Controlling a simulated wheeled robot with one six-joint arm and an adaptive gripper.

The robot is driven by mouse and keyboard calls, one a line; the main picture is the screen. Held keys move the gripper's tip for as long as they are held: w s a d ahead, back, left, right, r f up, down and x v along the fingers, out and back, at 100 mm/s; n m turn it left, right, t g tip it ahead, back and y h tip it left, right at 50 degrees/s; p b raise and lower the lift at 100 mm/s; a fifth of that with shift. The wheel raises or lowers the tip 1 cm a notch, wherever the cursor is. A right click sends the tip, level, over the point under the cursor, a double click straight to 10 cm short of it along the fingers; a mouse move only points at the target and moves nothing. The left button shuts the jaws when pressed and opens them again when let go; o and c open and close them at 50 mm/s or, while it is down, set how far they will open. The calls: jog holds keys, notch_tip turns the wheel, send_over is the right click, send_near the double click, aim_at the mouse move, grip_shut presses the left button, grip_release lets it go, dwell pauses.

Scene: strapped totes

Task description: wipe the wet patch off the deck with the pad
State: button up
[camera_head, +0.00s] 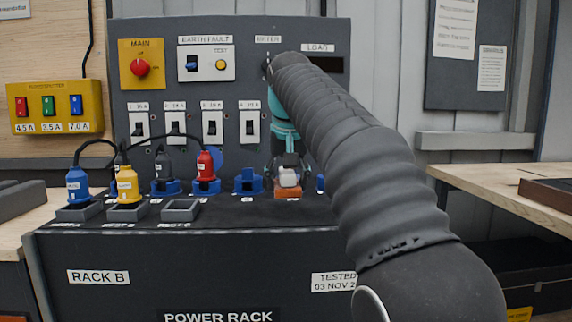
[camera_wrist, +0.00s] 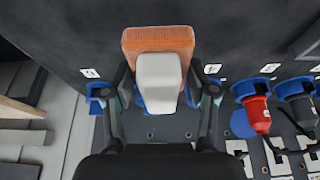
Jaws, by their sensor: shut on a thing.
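The pad is an orange block (camera_head: 288,192) with a pale grip block on top; in the wrist view its orange part (camera_wrist: 150,38) lies beyond the pale block (camera_wrist: 160,78). My gripper (camera_head: 289,174) is shut on the pale block, with one finger on each side, as the wrist view also shows (camera_wrist: 160,90). The pad is low over the dark deck (camera_head: 235,213), right of an empty blue socket. I cannot tell whether it touches the deck. I cannot make out a wet patch; the pad and my arm hide part of the deck.
A blue socket (camera_head: 248,181) is close left of the pad. Red (camera_head: 206,165), yellow (camera_head: 127,184) and blue (camera_head: 78,186) plugs with black cables stand further left. The switch panel (camera_head: 240,90) rises behind. Bare deck shows along the front edge.

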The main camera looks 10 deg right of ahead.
jog(key=shift+r, duration=1.7)
